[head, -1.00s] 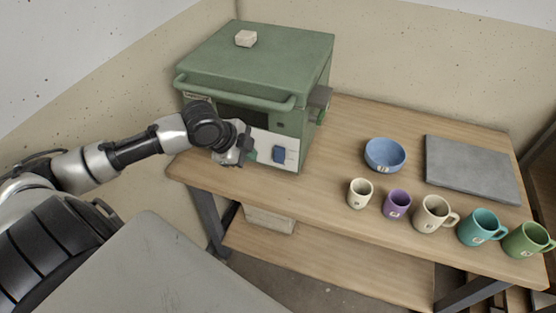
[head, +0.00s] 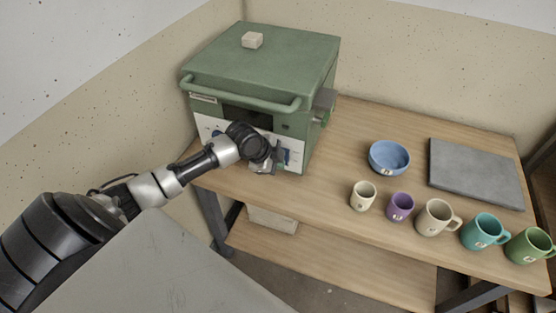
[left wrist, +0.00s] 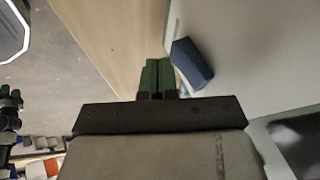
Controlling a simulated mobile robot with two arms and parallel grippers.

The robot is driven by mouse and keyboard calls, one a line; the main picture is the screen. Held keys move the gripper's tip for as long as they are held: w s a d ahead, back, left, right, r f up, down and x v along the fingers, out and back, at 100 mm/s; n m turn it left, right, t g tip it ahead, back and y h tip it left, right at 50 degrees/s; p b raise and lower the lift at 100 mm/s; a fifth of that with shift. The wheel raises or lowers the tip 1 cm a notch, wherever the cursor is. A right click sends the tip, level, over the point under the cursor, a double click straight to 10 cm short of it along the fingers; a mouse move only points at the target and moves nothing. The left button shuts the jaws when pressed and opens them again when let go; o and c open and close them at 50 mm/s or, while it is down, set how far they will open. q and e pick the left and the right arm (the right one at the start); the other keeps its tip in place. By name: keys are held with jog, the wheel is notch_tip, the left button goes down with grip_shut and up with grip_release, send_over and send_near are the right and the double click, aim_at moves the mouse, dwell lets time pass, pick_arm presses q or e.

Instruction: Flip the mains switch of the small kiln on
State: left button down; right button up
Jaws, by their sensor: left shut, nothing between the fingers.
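The small kiln (head: 262,65) is a green box with a front handle bar and a pale lower panel, standing at the left end of the wooden table. A blue rocker switch (head: 287,155), likely the mains switch, sits at the panel's right and is partly covered by my gripper. In the left wrist view the switch (left wrist: 191,63) lies just right of my fingertips; I cannot tell whether they touch it. My left gripper (head: 277,157) is shut and empty, its green fingertips (left wrist: 158,78) together. What looks like my right gripper (left wrist: 10,98) shows small at the left wrist view's left edge.
A small pale block (head: 252,40) lies on the kiln. A blue bowl (head: 389,157), a grey slab (head: 476,173) and several cups, including a purple one (head: 400,207), stand to the right. The table (head: 335,165) is bare between kiln and cups.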

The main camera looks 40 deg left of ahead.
pick_arm(q)
jog(key=shift+w+a+f, duration=0.1)
jog(key=shift+w+f, duration=0.05)
jog(key=shift+w, duration=0.3)
jog(key=shift+w+f+t+b, duration=0.25)
jog(key=shift+f+t+b, duration=0.1)
jog(key=shift+b, duration=0.1)
jog(key=shift+r, duration=0.25)
jog(key=shift+r+p, duration=0.1)
jog(key=shift+p, duration=0.2)
